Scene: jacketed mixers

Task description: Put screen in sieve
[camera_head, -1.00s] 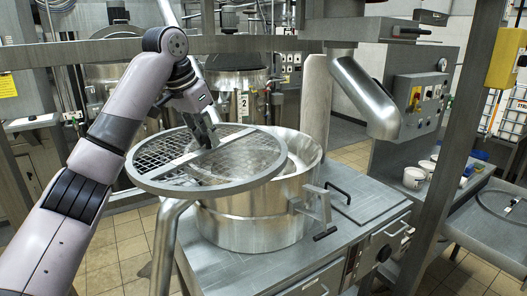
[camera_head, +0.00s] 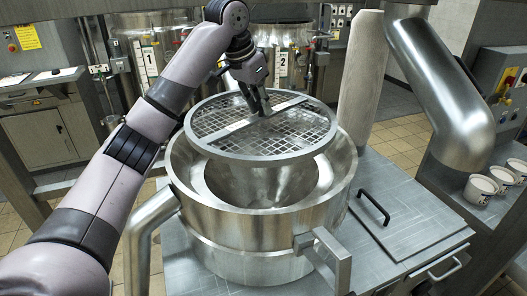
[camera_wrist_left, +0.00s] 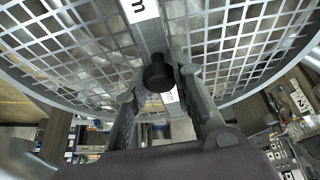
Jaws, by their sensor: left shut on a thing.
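The screen (camera_head: 285,140) is a round metal grid with a flat rim and a crossbar. It is above the open mouth of the steel sieve (camera_head: 245,228), toward the back of the opening, and looks slightly tilted. The front of the sieve's mouth shows uncovered. Whether the screen's far edge touches the sieve's rim I cannot tell. My left gripper (camera_head: 262,108) is shut on the screen at its crossbar. In the left wrist view the grid (camera_wrist_left: 225,45) fills the upper part, with a dark knob (camera_wrist_left: 158,75) between the fingers. My right gripper is not in view.
A pale upright column (camera_head: 360,75) and a wide bent steel pipe (camera_head: 440,95) stand right of the sieve. A bracket (camera_head: 328,258) sticks out at its front right. White cups (camera_head: 482,188) stand at the far right. Tanks are behind.

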